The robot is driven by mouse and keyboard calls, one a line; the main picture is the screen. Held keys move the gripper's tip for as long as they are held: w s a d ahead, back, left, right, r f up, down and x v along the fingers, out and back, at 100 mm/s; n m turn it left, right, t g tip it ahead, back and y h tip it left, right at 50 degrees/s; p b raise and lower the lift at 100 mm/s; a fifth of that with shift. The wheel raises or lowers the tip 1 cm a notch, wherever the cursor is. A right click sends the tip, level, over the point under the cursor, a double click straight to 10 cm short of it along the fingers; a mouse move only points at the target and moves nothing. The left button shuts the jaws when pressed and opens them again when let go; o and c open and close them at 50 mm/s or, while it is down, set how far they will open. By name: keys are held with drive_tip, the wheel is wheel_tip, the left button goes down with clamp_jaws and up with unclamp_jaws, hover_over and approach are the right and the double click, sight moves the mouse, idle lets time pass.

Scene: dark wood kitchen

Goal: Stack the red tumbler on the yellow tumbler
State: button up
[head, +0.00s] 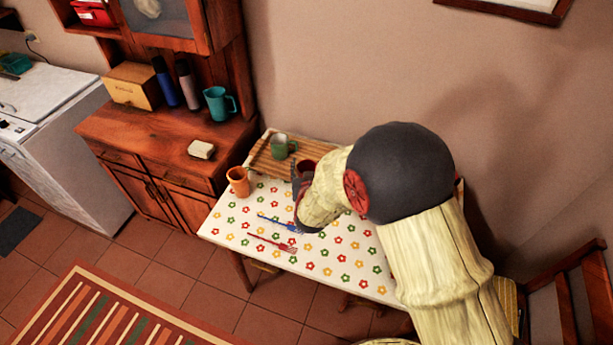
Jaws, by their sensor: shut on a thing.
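My gripper (299,192) is over the table's left half, in front of the wooden tray, with its dark fingers partly hidden by my own arm. It is shut on what appears to be the red tumbler. A dark red cup shape (306,166) shows just behind the fingers, mostly covered by the gripper and wrist. I cannot make out the grip itself. No clearly yellow tumbler shows; my arm covers much of the table's right half. An orange cup (238,181) stands upright at the table's left edge, apart from the gripper.
A blue fork (280,224) and a red fork (272,243) lie on the flowered table (222,226). A wooden cabinet (150,130) stands at left. The table's front is mostly clear.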

drive_tip(key=shift+w+f, duration=0.55)
drive_tip(key=shift+f, duration=0.15)
drive_tip(key=shift+a+f+b, duration=0.1)
drive_tip(key=shift+f+b, duration=0.45)
drive_tip(key=shift+f, duration=0.85)
drive_tip(key=shift+f+b, duration=0.4)
drive_tip(key=shift+f, duration=0.05)
drive_tip(key=shift+f, duration=0.2)
drive_tip(key=o, duration=1.2)
